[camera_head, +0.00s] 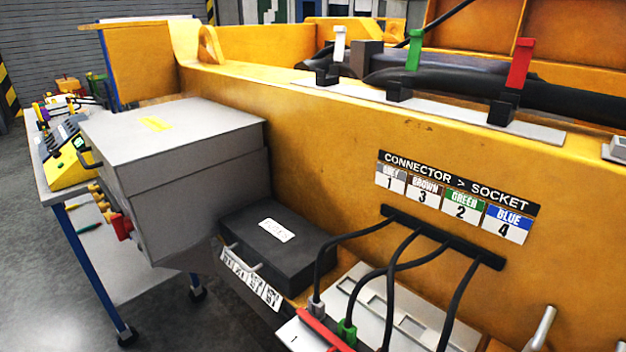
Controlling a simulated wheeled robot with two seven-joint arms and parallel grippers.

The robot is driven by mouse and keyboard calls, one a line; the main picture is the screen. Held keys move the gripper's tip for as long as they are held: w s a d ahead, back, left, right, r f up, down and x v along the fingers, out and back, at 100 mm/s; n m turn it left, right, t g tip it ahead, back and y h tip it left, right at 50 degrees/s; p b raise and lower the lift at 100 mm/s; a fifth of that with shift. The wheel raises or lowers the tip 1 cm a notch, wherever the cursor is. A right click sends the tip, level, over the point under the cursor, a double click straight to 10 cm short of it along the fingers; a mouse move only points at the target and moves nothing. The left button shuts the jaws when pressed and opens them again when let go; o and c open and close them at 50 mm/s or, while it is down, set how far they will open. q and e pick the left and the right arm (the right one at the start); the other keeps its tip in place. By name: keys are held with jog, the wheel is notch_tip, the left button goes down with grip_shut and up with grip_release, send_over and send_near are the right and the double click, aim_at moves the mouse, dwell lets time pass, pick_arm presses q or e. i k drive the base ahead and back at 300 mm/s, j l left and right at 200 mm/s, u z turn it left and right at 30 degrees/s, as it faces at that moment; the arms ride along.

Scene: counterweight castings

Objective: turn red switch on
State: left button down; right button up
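A red lever switch (520,62) stands upright on a black base at the right end of a pale strip on the yellow casting's top. A green lever (413,50) and a white lever (340,43) stand on the same strip to its left, also upright. A separate red part (122,226), perhaps a switch or latch, sits on the side of the grey box (190,170) at the left. I cannot tell its setting. Neither of my grippers shows in this view.
The yellow casting (330,140) fills the right. A black box (275,245) sits beside the grey box. Black cables (390,290) hang below a connector chart (455,197). A cart (100,265) with blue legs stands at the left, with open floor (60,320) around it.

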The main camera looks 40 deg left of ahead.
aim_at(123, 226)
jog(key=u, duration=2.5)
